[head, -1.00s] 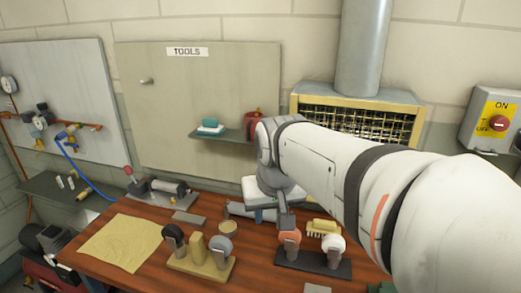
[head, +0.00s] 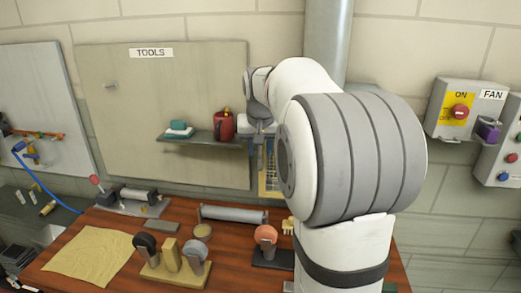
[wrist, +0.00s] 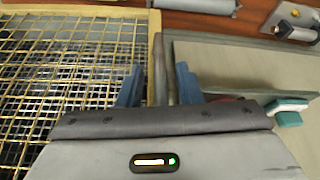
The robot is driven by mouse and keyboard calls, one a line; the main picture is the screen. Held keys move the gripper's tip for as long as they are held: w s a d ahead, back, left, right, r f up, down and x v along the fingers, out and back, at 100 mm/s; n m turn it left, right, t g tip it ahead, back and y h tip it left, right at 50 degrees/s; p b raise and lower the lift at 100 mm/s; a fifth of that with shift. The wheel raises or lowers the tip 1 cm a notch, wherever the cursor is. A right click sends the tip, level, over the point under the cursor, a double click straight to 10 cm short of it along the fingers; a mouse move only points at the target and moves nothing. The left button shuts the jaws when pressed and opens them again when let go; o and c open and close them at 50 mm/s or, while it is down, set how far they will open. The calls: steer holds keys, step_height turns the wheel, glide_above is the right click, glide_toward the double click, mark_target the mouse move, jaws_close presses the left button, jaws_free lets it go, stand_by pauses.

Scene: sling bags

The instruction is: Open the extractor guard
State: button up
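The extractor guard is a yellow-framed wire mesh; in the head view only a strip (head: 268,178) shows behind my arm, at the foot of the grey duct. In the wrist view the mesh (wrist: 65,60) fills the left side, with its frame edge running down the middle. My gripper (wrist: 158,83) is open, its two blue fingers apart on either side of the frame edge and a narrow grey bar. I cannot tell whether the fingers touch either. In the head view my gripper (head: 264,135) is small and partly hidden by my arm.
The wooden bench (head: 110,217) below holds several tools. A fan switch box (head: 450,109) is on the right wall.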

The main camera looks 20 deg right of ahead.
steer(key=shift+x, duration=0.8)
steer(key=shift+c, duration=0.4)
jaws_close()
